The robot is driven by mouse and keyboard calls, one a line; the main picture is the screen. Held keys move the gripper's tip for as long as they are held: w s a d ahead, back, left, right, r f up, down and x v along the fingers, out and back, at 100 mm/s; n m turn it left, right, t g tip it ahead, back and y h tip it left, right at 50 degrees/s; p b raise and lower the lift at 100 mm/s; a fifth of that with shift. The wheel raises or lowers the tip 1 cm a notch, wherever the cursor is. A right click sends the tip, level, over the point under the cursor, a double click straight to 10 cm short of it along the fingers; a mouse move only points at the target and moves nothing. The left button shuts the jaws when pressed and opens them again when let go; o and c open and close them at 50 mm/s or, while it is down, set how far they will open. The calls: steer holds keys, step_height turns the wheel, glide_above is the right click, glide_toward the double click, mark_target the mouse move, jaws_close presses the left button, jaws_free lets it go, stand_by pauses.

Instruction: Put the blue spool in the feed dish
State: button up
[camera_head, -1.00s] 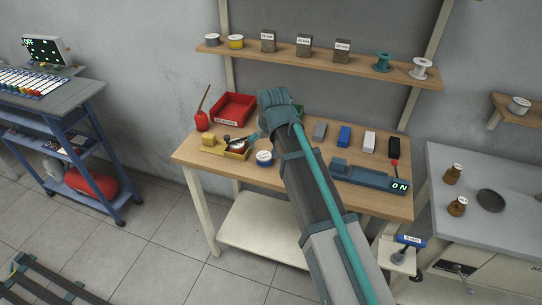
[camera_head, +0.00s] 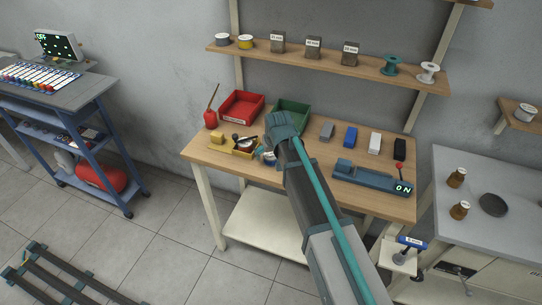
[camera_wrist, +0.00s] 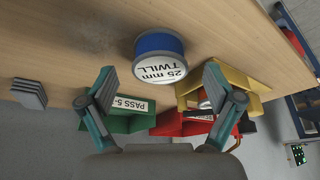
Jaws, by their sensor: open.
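The blue spool (camera_wrist: 158,43), with a white round label reading "25 mm TWILL", stands on the wooden bench top in the wrist view. In the head view it (camera_head: 269,160) is mostly hidden by my gripper. My gripper (camera_wrist: 160,72) is open and empty; the spool shows between its spread fingertips, with a gap on each side. In the head view my gripper (camera_head: 268,148) is low over the bench at the spool. A dark round dish (camera_head: 494,205) lies on the grey bench at the right; I cannot tell whether it is the feed dish.
A yellow tray (camera_head: 244,152) with small items is close beside the spool. A red bin (camera_head: 242,106) and a green bin (camera_head: 291,113) stand behind. Several coloured blocks and a blue device (camera_head: 370,179) reading ON are to the right. Two brown jars (camera_head: 457,178) stand near the dark dish.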

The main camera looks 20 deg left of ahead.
steer(key=shift+w+a+f, duration=0.1)
steer(key=shift+w+f, duration=0.05)
steer(key=shift+f, duration=0.3)
steer(key=c, duration=1.5)
steer(key=shift+o, duration=0.2)
steer(key=shift+r, duration=0.15)
